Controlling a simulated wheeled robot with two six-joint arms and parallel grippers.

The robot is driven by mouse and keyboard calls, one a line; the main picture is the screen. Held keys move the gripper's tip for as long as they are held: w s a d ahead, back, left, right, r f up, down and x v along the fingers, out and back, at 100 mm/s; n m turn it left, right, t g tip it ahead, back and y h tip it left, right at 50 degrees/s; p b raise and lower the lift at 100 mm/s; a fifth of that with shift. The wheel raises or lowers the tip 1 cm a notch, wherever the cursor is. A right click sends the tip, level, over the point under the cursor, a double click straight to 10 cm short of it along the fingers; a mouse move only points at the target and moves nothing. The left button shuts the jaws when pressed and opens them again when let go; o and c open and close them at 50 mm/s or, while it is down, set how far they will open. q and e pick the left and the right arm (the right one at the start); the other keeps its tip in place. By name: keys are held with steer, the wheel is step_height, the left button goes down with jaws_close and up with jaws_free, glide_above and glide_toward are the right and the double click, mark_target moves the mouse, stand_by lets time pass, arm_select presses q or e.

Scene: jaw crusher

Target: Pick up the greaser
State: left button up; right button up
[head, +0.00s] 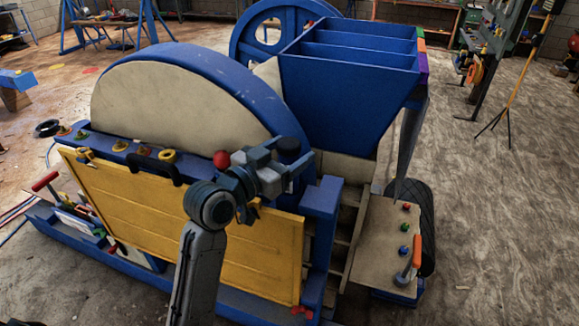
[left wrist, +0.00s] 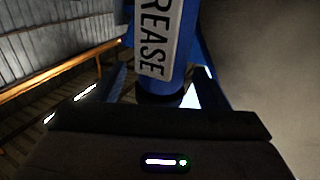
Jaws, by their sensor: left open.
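The greaser (left wrist: 158,45) is a blue cylinder with a white label reading "REASE" in dark letters. In the left wrist view it stands nearly upright, straight ahead of my gripper's dark body, and its top is cut off. My left gripper (head: 287,166) is open, at the upper right end of the yellow panel in the head view. A dark round cap (head: 289,146) shows at its fingers, perhaps the greaser's top. The rest of the greaser is hidden there. I cannot tell whether the fingers touch it. My right gripper is not in view.
The yellow panel (head: 150,215) and the crusher's large blue-rimmed wheel guard (head: 160,100) are close to my left arm. The blue hopper (head: 335,105) rises behind. A side plate (head: 375,245) with coloured knobs and an orange-handled lever (head: 416,253) is at right. The floor at far right is largely clear.

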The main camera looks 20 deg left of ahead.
arm_select(q)
steer(key=shift+w+d, duration=0.1)
steer(key=shift+w, duration=0.1)
steer(key=shift+c, duration=0.8)
jaws_close()
